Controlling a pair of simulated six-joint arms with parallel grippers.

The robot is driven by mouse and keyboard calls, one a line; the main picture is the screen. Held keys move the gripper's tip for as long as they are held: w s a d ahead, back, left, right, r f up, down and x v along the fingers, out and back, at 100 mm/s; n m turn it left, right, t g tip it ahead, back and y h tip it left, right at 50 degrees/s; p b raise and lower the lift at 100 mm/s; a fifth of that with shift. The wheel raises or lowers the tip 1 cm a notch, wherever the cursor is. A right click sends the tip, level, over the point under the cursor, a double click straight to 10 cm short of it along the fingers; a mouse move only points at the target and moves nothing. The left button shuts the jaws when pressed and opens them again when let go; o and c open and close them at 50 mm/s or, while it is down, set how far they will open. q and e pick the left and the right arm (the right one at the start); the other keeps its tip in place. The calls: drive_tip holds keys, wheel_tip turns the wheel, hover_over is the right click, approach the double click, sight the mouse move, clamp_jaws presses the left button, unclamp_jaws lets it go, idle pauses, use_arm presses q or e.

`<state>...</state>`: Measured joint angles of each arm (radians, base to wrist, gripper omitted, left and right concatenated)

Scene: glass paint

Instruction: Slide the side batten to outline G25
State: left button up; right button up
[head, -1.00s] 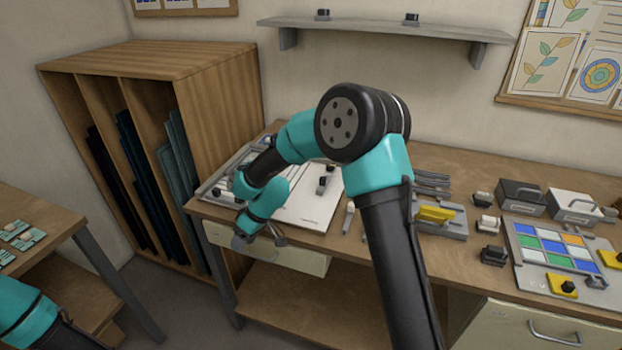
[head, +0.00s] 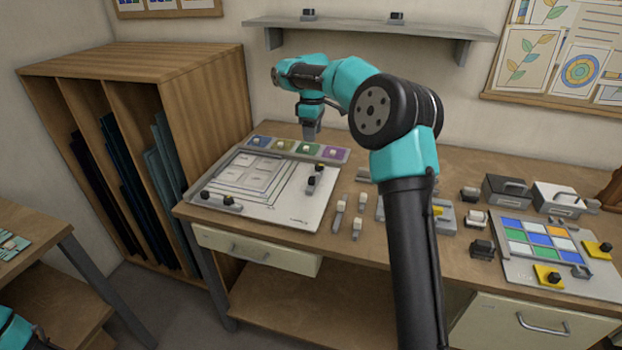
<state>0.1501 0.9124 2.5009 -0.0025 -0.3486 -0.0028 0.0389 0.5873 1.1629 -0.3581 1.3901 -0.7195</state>
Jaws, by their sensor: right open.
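The white board (head: 285,212) lies on the workbench, with nested printed outlines (head: 251,174) on it. A short grey batten with black knobs, which looks like the side batten (head: 311,187), stands on the board's right part. The outline labels are too small to read, so I cannot tell which is G25. My right gripper (head: 311,137) is open and points down above the back of the board, beyond the side batten and apart from it. My left gripper is out of view.
Coloured pads (head: 308,149) line the board's back edge. Small white-topped tools (head: 338,215) stand just right of the board. A tray of coloured glass tiles (head: 527,231) and grey boxes (head: 506,192) fill the bench's right. A wooden rack (head: 205,110) stands left.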

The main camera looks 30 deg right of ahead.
sight(312, 177)
wheel_tip(312, 177, down, 18)
drive_tip(key=shift+r, duration=0.25)
idle(0.6)
clamp_jaws()
idle(0.4)
